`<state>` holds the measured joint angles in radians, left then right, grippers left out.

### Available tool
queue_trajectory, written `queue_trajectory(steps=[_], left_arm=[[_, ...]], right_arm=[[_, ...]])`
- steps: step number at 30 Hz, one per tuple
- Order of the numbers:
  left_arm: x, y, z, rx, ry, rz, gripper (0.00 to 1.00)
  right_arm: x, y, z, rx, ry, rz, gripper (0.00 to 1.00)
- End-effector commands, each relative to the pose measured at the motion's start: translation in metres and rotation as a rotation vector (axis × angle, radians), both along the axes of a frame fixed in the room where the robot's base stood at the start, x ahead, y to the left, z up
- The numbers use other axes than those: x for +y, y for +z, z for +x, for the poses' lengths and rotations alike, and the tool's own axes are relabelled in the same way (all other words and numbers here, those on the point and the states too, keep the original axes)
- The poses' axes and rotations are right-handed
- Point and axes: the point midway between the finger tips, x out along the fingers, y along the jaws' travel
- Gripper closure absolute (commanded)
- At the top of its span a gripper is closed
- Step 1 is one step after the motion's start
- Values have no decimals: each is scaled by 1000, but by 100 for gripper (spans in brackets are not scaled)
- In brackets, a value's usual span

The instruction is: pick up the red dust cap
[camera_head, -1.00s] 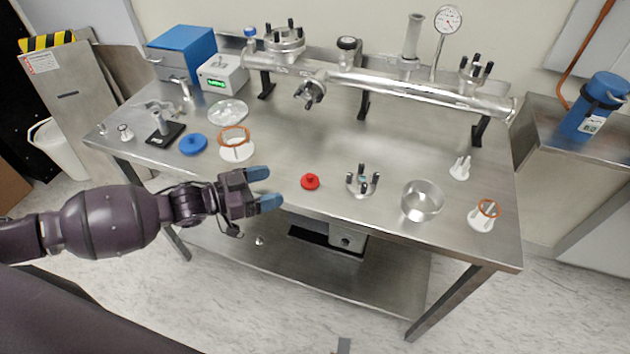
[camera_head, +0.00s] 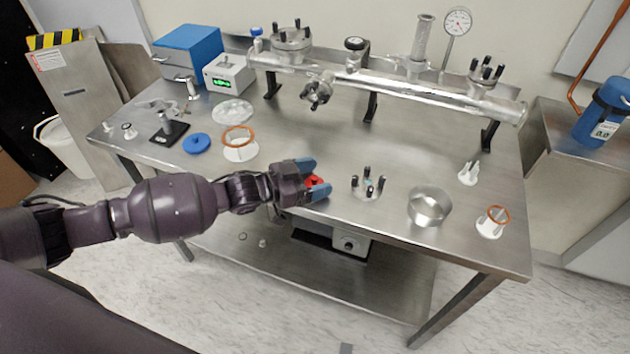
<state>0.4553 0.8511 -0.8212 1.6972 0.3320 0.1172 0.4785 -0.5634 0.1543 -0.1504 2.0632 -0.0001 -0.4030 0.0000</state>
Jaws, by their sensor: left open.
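The red dust cap (camera_head: 315,181) lies on the steel table (camera_head: 300,130) near its front edge. My left gripper (camera_head: 313,180) has come in from the left and is open. Its two blue fingertips stand on the far and near sides of the cap, with the cap between them. Part of the cap is hidden by the gripper; I cannot tell whether the fingers touch it. My right gripper is not in view.
A clamp with black knobs (camera_head: 369,184) stands just right of the cap. A steel ring (camera_head: 429,206) is further right. A blue cap (camera_head: 197,143) and an orange ring on a white holder (camera_head: 239,145) lie left. A steel pipe assembly (camera_head: 420,92) spans the back.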

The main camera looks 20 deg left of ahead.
Motion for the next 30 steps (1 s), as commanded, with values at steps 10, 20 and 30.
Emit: queue_trajectory(steps=[10,20,30], left_arm=[[-2,0,1,0,0,0,36],[-2,0,1,0,0,0,82],[-1,7,1,-2,0,1,82]], right_arm=[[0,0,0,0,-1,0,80],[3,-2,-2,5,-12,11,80],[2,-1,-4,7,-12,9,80]])
